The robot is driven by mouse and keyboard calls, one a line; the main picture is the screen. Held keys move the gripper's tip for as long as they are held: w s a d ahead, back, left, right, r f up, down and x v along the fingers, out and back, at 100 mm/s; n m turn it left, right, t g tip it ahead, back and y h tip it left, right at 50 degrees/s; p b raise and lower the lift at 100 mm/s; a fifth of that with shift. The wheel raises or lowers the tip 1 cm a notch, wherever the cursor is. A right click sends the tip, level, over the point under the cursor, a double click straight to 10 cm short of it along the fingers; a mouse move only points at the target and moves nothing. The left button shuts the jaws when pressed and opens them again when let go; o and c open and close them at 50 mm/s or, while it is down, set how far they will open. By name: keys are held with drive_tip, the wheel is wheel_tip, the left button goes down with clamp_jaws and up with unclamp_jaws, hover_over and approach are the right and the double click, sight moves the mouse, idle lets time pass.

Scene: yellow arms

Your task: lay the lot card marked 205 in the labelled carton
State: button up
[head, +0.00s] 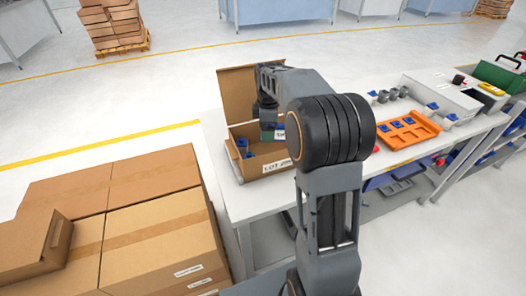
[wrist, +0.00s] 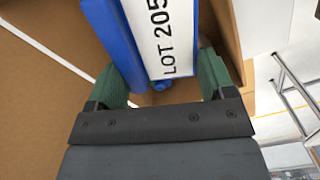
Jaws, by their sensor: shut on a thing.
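The lot card (wrist: 168,35), white with LOT 205 in black and blue along its edges, is between the green fingers of my gripper (wrist: 160,82) in the wrist view. The gripper is shut on it. In the head view, the gripper (head: 268,132) is lowered at the open carton (head: 262,158), with the card (head: 280,133) showing as a small white and blue patch. The brown carton stands on the bench with its back flap raised. Its front label (head: 277,167) begins LOT 20; my arm hides the right side.
Blue parts (head: 243,147) show inside the carton's left side. An orange tray (head: 408,137) with blue pieces and a grey case (head: 440,95) stand on the bench (head: 345,100) to the right. Closed cartons (head: 150,225) are stacked at front left.

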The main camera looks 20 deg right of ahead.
approach(267, 151)
drive_tip(key=s, duration=0.1)
drive_tip(key=s+a+f, duration=0.1)
drive_tip(key=shift+s+a+f, duration=0.1)
drive_tip(key=shift+s, duration=0.2)
drive_tip(key=shift+f, duration=2.95)
drive_tip(key=shift+f+b, duration=0.15)
drive_tip(key=shift+b, duration=0.2)
drive_tip(key=o, duration=0.9)
